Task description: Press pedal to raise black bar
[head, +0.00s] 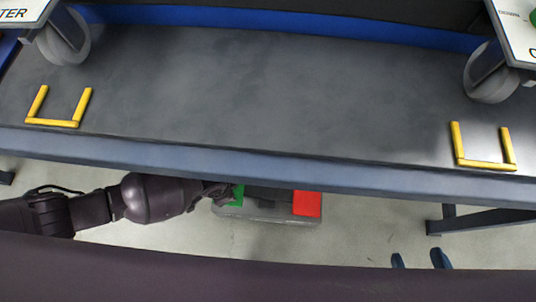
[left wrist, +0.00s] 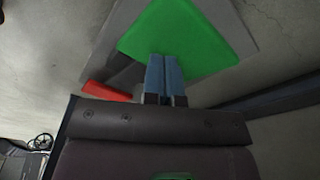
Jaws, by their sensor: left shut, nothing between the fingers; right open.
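The foot pedal unit (head: 268,205) is a grey box on the floor under the bench's front edge. It has a green pedal (head: 238,194) at its left and a red pedal (head: 307,203) at its right. My left arm reaches in from the left, its end beside the green pedal. In the left wrist view my left gripper (left wrist: 164,62) is shut and empty, its fingertips over the green pedal (left wrist: 185,35); contact cannot be told. The red pedal (left wrist: 106,92) is partly hidden. My right gripper (head: 422,259) is open and empty. I cannot identify the black bar for certain.
The bench (head: 260,90) has a bare grey top with yellow U-shaped brackets (head: 60,123) (head: 483,164) at left and right. Wheeled units (head: 62,38) (head: 492,75) stand at its upper corners. A bench leg beam (head: 480,220) is at the lower right. Floor around the pedals is clear.

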